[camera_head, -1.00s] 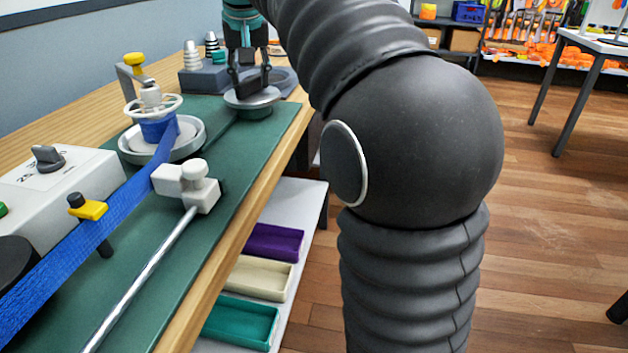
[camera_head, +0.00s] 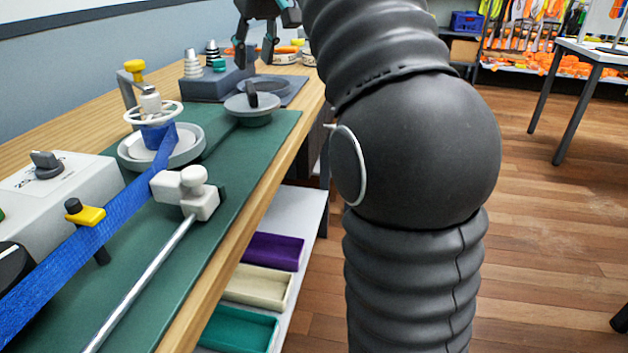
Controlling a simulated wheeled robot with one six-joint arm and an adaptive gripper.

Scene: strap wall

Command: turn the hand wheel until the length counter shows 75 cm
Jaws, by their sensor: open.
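The hand wheel appears to be the grey disc (camera_head: 250,117) at the far end of the green mat. A dark upright grip (camera_head: 252,94) stands on it. My gripper (camera_head: 255,60) is open and empty, apart from the grip and above it in the picture. A blue strap (camera_head: 88,245) runs from the near left to a spool (camera_head: 158,135) with a white ring on top. I see no length counter reading; a grey box (camera_head: 60,190) with a dark knob (camera_head: 46,165) carries a partly legible number marking, and I cannot tell if it is the counter.
A white clamp block (camera_head: 186,190) on a metal rod and a yellow-topped post (camera_head: 86,215) stand beside the strap. A tray with stacked weights (camera_head: 192,65) is behind the wheel. The wooden bench edge (camera_head: 235,235) runs along the right, with coloured bins (camera_head: 273,251) below.

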